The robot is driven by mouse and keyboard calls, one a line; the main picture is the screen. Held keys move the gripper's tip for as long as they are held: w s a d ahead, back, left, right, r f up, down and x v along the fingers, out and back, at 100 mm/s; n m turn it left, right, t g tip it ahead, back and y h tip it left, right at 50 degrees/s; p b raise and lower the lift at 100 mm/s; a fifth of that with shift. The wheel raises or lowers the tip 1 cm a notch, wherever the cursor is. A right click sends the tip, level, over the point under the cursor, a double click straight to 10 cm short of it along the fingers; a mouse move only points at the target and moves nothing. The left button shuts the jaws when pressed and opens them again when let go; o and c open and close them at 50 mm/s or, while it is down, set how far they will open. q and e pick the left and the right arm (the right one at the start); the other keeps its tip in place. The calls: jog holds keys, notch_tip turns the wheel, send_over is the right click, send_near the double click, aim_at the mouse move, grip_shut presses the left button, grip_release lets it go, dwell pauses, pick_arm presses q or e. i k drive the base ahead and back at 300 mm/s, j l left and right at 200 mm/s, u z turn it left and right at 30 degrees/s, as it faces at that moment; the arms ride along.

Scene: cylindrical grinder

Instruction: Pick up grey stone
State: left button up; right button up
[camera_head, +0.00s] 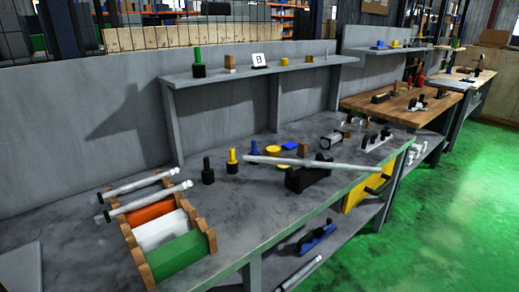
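No object stands out clearly as a grey stone. A wooden rack (207,228) at the front left of the grey workbench holds an orange block (150,213), a pale white-grey block (160,231) and a green block (177,256) side by side. The pale block lies between the other two; I cannot tell whether it is the grey stone. Two pale metal bars (150,201) lie across the rack's back end. Neither of my grippers is in view.
A long metal rod (325,163) rests over a black block (305,178) at the bench's front edge. Black (208,170) and yellow-topped (232,161) upright pieces stand behind. A raised shelf (270,67) runs along the back. Bench surface between rack and black block is mostly clear.

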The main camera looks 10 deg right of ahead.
aim_at(302, 152)
jog(key=i+l+u, duration=0.1)
jog(key=l+u, duration=1.05)
jog(key=l, duration=0.35)
jog(key=k+l, duration=0.1)
jog(key=l, duration=0.35)
jog(key=l+u, duration=0.15)
jog(key=l, duration=0.25)
jog(key=k, duration=0.05)
